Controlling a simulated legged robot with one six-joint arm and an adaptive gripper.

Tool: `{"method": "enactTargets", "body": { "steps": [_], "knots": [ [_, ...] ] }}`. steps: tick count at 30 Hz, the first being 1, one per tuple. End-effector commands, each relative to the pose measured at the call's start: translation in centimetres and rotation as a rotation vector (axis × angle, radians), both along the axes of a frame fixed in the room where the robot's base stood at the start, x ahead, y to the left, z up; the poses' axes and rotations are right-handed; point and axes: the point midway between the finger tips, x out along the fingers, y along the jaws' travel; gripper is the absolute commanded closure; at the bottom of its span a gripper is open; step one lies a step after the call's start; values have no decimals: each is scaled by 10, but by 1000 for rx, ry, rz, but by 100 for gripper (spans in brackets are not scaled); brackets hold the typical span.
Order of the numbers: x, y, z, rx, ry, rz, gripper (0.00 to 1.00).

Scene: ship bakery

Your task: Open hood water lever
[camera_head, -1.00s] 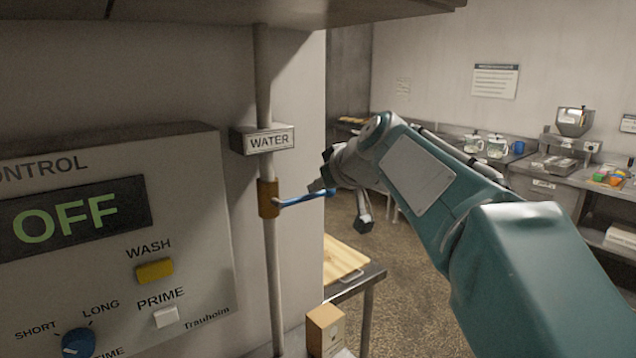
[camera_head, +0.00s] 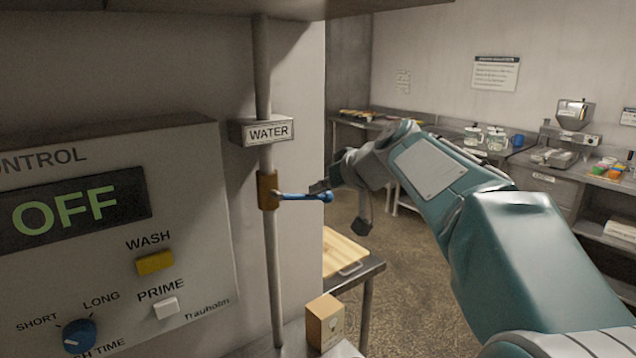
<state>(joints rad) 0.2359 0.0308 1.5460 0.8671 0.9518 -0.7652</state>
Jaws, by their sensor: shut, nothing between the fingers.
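The hood water lever (camera_head: 300,196) is a blue handle on a brass valve body (camera_head: 267,190), on a thin vertical pipe (camera_head: 264,80) under a "WATER" sign (camera_head: 268,132). The lever sticks out to the right, roughly level and across the pipe. My gripper (camera_head: 322,187) is at the lever's outer end, close to or touching it from above; I cannot tell which. Its fingers are small and dark here, shut with nothing held. The lever's tip shows just below the fingers.
A control panel (camera_head: 205,260) fills the left, its display (camera_head: 70,210) reading "OFF". A small cardboard box (camera_head: 325,322) stands below the pipe, near a table with a wooden board (camera_head: 342,252). Counters with jars (camera_head: 485,138) line the back wall. Open floor lies between.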

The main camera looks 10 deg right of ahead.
Motion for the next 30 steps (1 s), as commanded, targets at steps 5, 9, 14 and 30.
{"method": "enactTargets", "body": {
  "steps": [5, 9, 14, 30],
  "knots": [
    [0, -1, -15, 157, 68, -2, 100],
    [-1, 1, -25, 280, 120, -2, 100],
    [-2, 5, -36, 421, 177, -2, 100],
    [-11, 25, -65, 863, 360, -2, 100]
  ]
}}
